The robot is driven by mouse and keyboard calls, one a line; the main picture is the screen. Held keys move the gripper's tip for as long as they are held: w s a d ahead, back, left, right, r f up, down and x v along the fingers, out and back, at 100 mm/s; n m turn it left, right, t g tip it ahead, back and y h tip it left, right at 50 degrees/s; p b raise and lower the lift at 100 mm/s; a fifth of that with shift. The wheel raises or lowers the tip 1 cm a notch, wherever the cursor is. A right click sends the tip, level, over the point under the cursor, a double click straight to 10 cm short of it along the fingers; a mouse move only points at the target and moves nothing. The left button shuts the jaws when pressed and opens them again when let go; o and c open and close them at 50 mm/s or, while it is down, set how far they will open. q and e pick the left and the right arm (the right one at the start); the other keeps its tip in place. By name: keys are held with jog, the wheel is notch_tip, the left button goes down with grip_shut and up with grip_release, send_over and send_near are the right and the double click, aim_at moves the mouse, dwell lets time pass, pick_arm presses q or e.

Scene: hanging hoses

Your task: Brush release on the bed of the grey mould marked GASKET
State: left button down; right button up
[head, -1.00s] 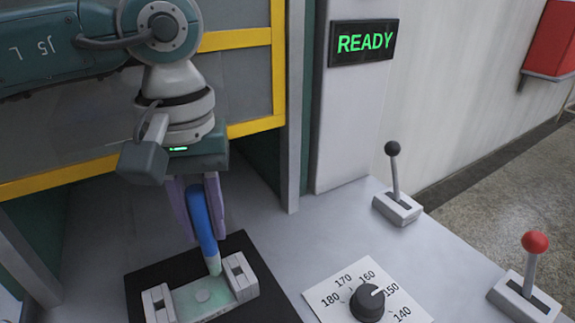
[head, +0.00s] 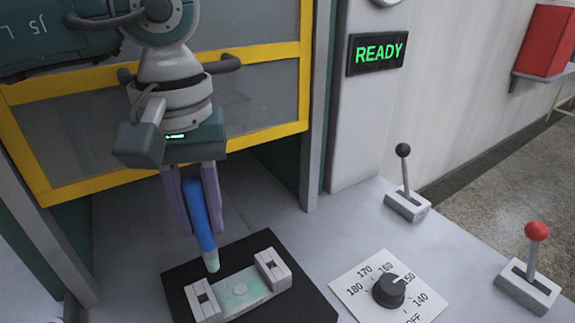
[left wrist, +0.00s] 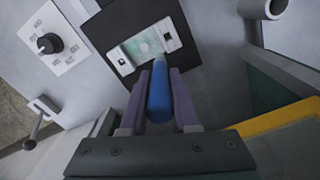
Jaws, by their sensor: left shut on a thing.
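The grey mould (head: 273,270) has a raised block at each end and a pale bed (head: 238,298) with greenish-white patches and a round spot. No GASKET lettering is readable. My left gripper (head: 201,230) is shut on a blue brush (head: 199,209) with a pale tip, pointing down. In the head view the tip is at the bed's back edge, behind the left end block; whether it touches is unclear. In the left wrist view the brush (left wrist: 160,98) reaches towards the mould (left wrist: 172,36). My right gripper is not in view.
The mould sits on a black plate (head: 187,275) on a grey bench. A dial (head: 389,290), a black-knobbed lever (head: 405,178) and a red-knobbed lever (head: 531,262) stand to the right. A yellow-framed guard (head: 250,130) is behind my arm. A READY display (head: 378,52) is lit.

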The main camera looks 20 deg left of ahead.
aim_at(192, 180)
pick_arm(q)
jog(key=shift+r+p, duration=0.95)
jog(key=shift+r, duration=0.9)
